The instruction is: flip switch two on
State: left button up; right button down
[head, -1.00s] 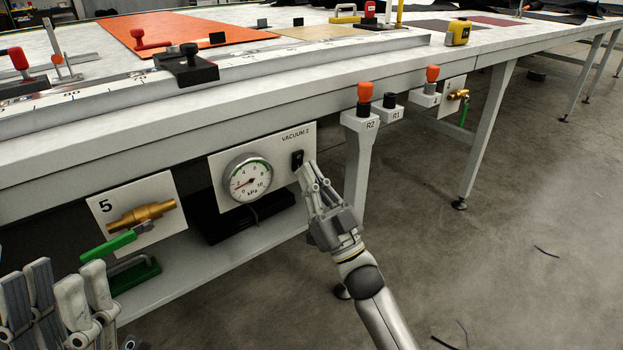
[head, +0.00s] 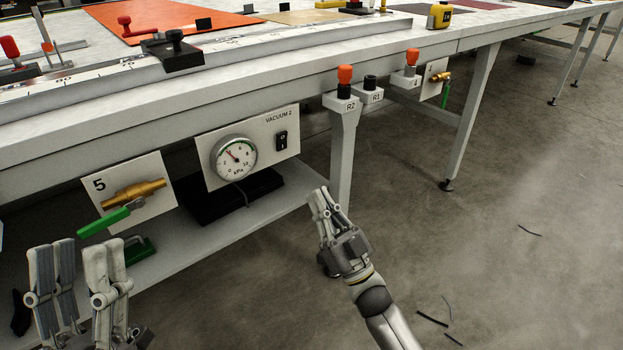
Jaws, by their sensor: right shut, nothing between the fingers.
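Switch two is a black rocker switch (head: 281,141) on the white VACUUM 2 panel (head: 261,157) under the table edge. The rocker's position is too small to tell for sure. A round kPa gauge (head: 234,157) sits left of it on the same panel, its needle pointing up and left. My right gripper (head: 320,192) is shut and empty. It is below and to the right of the switch, apart from it. My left gripper (head: 79,245) is at the lower left, its fingers apart and empty, below the valve panel.
A panel marked 5 (head: 125,195) carries a brass valve with a green handle (head: 104,222). Open floor lies to the right.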

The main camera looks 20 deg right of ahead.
jog(key=shift+f+v, duration=0.2)
jog(key=shift+v, duration=1.15)
jog(key=shift+w, duration=0.2)
